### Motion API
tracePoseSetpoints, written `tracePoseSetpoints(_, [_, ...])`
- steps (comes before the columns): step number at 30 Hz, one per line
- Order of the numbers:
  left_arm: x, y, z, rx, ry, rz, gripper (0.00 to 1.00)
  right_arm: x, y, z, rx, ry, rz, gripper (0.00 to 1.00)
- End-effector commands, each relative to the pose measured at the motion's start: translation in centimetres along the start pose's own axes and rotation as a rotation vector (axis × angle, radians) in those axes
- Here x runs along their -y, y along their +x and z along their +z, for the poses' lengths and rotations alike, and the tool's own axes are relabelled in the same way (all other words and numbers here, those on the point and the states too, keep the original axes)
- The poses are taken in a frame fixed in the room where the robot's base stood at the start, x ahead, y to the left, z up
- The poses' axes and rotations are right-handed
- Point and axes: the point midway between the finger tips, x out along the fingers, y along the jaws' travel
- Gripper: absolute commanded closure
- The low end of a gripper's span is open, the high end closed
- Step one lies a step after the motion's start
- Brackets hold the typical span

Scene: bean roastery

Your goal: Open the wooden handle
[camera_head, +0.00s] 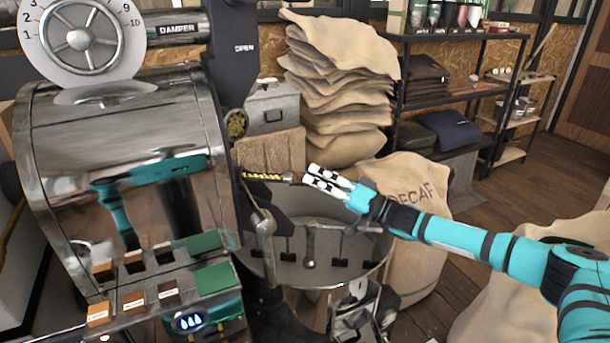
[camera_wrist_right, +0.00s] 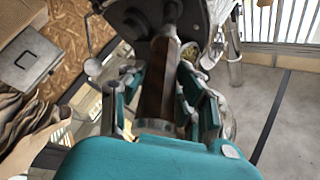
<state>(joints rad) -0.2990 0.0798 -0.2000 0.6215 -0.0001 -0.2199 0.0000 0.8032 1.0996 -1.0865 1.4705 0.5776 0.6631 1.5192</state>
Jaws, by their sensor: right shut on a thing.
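The wooden handle (camera_wrist_right: 158,85) is dark brown and lies between the two fingers of my right gripper (camera_wrist_right: 160,98) in the right wrist view. The fingers are shut around it. In the head view my right gripper (camera_head: 313,177) reaches in from the right, at the right side of the steel roaster drum (camera_head: 120,130). Most of the handle is hidden by the fingers there. My left gripper is not in view.
A round cooling tray (camera_head: 318,271) with stirring arms lies below the gripper. A DECAF sack (camera_head: 415,225) stands close behind my right arm. Stacked sacks (camera_head: 335,85) and a grey metal box (camera_head: 272,107) are behind.

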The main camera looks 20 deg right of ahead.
Motion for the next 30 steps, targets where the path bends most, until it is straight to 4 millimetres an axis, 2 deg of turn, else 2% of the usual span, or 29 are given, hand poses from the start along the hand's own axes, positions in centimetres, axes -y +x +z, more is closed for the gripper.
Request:
tracePoseSetpoints(5, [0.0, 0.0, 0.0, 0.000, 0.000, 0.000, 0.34, -0.1, 0.0, 0.0, 0.000, -0.001, 0.001, 1.00])
tracePoseSetpoints(6, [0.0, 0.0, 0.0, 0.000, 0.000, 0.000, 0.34, 0.0, 0.0, 0.0, 0.000, -0.001, 0.001, 0.67])
tracePoseSetpoints(11, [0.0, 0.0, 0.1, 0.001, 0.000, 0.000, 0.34, 0.0, 0.1, 0.0, 0.000, -0.001, 0.000, 0.46])
tracePoseSetpoints(19, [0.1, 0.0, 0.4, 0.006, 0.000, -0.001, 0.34, 0.0, 0.0, 0.0, 0.000, -0.001, 0.000, 0.46])
tracePoseSetpoints(22, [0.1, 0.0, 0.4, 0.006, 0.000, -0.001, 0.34, -0.1, -0.6, 0.0, 0.000, -0.001, 0.001, 0.46])
tracePoseSetpoints(26, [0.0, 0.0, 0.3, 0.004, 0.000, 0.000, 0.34, -0.1, -2.7, 0.1, 0.002, 0.000, 0.004, 0.46])
tracePoseSetpoints(30, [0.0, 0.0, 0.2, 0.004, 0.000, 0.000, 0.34, -0.2, -5.8, 0.1, 0.003, -0.001, 0.007, 0.46])
